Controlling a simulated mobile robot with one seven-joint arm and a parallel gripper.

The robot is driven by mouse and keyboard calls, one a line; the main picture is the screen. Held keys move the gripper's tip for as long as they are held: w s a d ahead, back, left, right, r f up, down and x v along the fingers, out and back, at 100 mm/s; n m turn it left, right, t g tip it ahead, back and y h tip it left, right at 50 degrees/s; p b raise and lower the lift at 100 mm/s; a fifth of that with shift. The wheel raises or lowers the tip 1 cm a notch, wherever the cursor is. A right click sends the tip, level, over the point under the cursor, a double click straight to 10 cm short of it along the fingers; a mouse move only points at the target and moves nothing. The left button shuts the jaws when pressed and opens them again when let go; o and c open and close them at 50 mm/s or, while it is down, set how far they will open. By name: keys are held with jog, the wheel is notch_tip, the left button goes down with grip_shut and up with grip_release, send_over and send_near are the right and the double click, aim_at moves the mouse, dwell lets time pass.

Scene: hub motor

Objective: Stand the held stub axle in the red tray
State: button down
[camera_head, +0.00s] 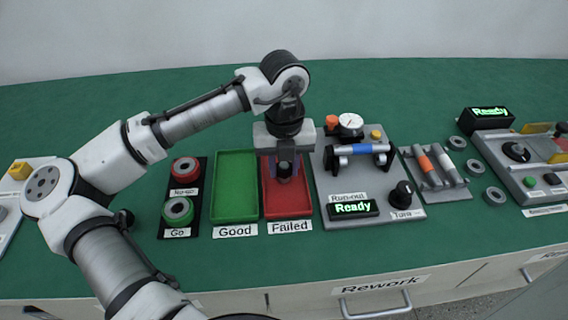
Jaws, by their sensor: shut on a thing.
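The red tray (288,205) lies on the green bench top, with a "Failed" label at its front edge. My gripper (285,172) is over the back half of the red tray, pointing down. It is shut on the stub axle (285,170), a small dark piece that shows between the fingers. Most of the stub axle is hidden by the gripper. I cannot tell whether its lower end touches the tray floor. The visible front part of the red tray is empty.
A green tray (235,190) labelled "Good" stands close on the left. A grey run-out station (350,185) with a dial gauge (350,122) and a blue-marked shaft (360,149) stands close on the right.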

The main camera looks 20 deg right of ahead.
aim_at(284, 164)
jog(key=shift+f, duration=0.15)
jog(key=c, duration=1.1)
grip_release()
jog(key=shift+o, duration=0.2)
notch_tip(284, 164, up, 12)
jog(key=shift+r+p, duration=0.2)
jog(key=shift+p, duration=0.1)
